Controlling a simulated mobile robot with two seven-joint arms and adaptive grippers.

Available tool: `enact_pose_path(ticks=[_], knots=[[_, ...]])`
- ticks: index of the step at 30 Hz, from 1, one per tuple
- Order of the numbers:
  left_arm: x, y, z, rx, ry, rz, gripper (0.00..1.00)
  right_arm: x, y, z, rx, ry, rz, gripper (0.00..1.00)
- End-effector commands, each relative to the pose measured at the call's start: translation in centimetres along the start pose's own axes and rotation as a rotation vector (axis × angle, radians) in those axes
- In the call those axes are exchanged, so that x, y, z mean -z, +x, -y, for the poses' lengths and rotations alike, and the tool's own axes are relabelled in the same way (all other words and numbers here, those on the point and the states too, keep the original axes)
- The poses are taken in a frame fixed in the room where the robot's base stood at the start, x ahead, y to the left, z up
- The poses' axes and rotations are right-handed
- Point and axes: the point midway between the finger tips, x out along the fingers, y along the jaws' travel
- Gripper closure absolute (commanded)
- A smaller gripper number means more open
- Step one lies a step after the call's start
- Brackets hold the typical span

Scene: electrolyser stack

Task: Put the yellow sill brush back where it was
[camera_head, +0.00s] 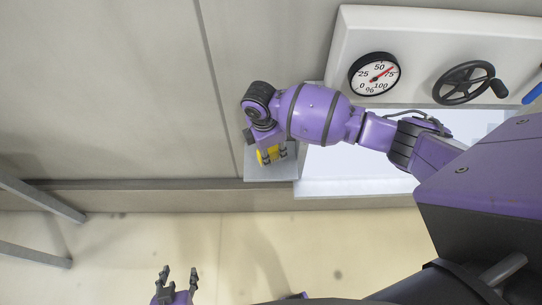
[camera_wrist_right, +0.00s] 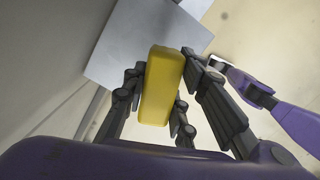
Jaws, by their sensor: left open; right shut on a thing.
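The yellow sill brush (camera_head: 268,155) is a small yellow block, held in my right gripper (camera_head: 272,154) over a grey plate (camera_head: 262,173). In the right wrist view the brush (camera_wrist_right: 160,86) sits between the gripper's dark fingers (camera_wrist_right: 160,98), which are shut on it. The grey plate (camera_wrist_right: 140,42) also shows beyond the brush in that view. Whether the brush touches the plate cannot be told. My left gripper (camera_head: 179,274) is open and empty, low in the head view, away from the wall. The brush's underside is hidden.
A white panel (camera_head: 430,30) carries a round percent gauge (camera_head: 374,74), a black handwheel (camera_head: 463,82) and a blue handle (camera_head: 532,94). A white sill (camera_head: 350,187) adjoins the grey plate. A grey metal frame (camera_head: 40,200) stands at the left. Floor (camera_head: 240,240) near my left gripper is clear.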

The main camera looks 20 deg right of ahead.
Motion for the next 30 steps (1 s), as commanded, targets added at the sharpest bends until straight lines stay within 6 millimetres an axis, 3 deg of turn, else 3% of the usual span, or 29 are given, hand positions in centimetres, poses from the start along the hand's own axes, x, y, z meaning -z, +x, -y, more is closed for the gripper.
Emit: enact_pose_path(ticks=[5, 10, 24, 25, 29, 30], knots=[[0.0, 0.1, -0.2, 0.001, -0.009, -0.001, 0.56, 0.2, 1.4, -0.1, -0.002, 0.001, 0.000, 1.00], [-0.2, 0.1, -0.3, 0.001, -0.013, 0.001, 0.56, 0.5, 4.0, 0.0, 0.001, 0.000, 0.001, 1.00], [-0.1, 0.1, 0.1, 0.002, -0.001, -0.001, 0.56, 0.4, 4.8, -0.5, -0.004, 0.001, 0.001, 1.00], [-0.1, 0.1, 0.1, 0.002, 0.001, -0.001, 0.56, 0.4, 4.8, -0.5, -0.004, 0.001, 0.002, 0.73], [-0.1, 0.1, 0.2, 0.002, 0.005, -0.001, 0.56, 0.4, 4.8, -0.5, -0.005, 0.001, 0.001, 0.56], [-0.1, 0.1, 0.2, 0.002, 0.005, -0.001, 0.56, 0.4, 4.8, -0.5, -0.005, 0.001, 0.001, 0.55]])
